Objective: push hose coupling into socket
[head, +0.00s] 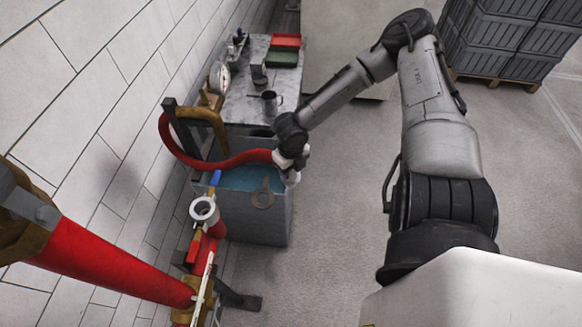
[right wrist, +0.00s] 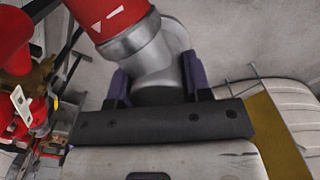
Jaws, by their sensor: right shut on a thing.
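A red hose (head: 190,161) curves from a brass bend on a dark stand to my right gripper (head: 289,160). In the right wrist view my right gripper (right wrist: 155,88) is shut on the grey metal hose coupling (right wrist: 138,45), with a purple finger pad on each side. The coupling's end (head: 291,178) also shows below the gripper in the head view. The socket (head: 204,208), a pale ring facing upward on the red pipework, is to the left of and below the coupling in the picture. They are clearly apart. My left gripper is out of view.
A grey water tank (head: 262,228) stands below the coupling, with a flat brown spanner (head: 263,194) at its rim. A blue-handled lever (head: 215,178) is close to the socket. A bench (head: 247,108) with trays and a mug stands behind.

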